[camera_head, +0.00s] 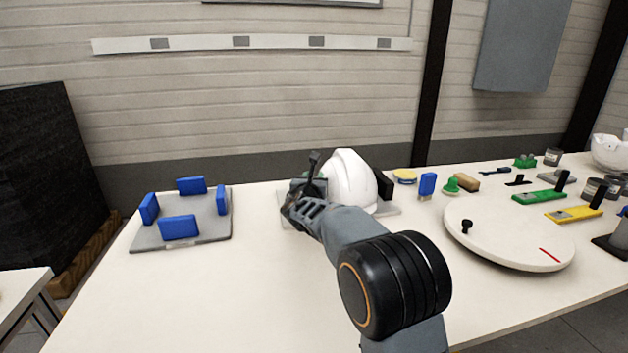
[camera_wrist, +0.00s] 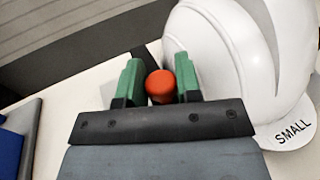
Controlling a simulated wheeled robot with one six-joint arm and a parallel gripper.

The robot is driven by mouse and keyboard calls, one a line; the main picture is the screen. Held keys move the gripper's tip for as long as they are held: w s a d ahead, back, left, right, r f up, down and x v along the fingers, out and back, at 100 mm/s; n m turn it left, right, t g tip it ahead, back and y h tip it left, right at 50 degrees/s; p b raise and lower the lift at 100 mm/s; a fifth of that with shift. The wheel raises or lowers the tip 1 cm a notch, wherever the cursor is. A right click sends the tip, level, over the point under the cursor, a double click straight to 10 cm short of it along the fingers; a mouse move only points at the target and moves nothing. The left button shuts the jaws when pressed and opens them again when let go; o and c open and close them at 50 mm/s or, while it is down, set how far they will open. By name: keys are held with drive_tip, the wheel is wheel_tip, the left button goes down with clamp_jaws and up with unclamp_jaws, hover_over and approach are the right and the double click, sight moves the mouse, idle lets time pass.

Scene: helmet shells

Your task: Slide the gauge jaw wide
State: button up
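The white helmet shell (camera_head: 350,182) sits on a light plate (camera_head: 388,210) towards the back of the table. A black upright block (camera_head: 383,184) stands at its right side. In the wrist view the helmet (camera_wrist: 215,60) fills the upper right, by a label reading SMALL (camera_wrist: 293,131). My gripper (camera_head: 297,203) is at the helmet's left side. In the wrist view, the green fingers of my gripper (camera_wrist: 160,80) stand either side of an orange-red knob (camera_wrist: 160,87). A dark part (camera_wrist: 146,57) shows behind it. I cannot tell whether the fingers press on the knob. My arm hides much of the gauge.
A grey plate (camera_head: 190,238) with several blue blocks (camera_head: 178,228) lies at left. A round white turntable (camera_head: 508,232) with a black knob (camera_head: 467,226) is at right, near green and yellow gauges (camera_head: 573,214). The table (camera_head: 230,300) is clear at front left.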

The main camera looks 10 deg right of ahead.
clamp_jaws()
drive_tip(key=shift+a+p, duration=0.4)
drive_tip(key=shift+a, duration=2.2)
drive_tip(key=shift+o, duration=2.3)
unclamp_jaws()
drive_tip(key=shift+a, duration=0.2)
drive_tip(key=shift+d, duration=0.1)
drive_tip(key=shift+s, duration=0.1)
drive_tip(key=v, duration=1.3)
drive_tip(key=shift+s+p, duration=0.3)
drive_tip(key=shift+p, duration=0.15)
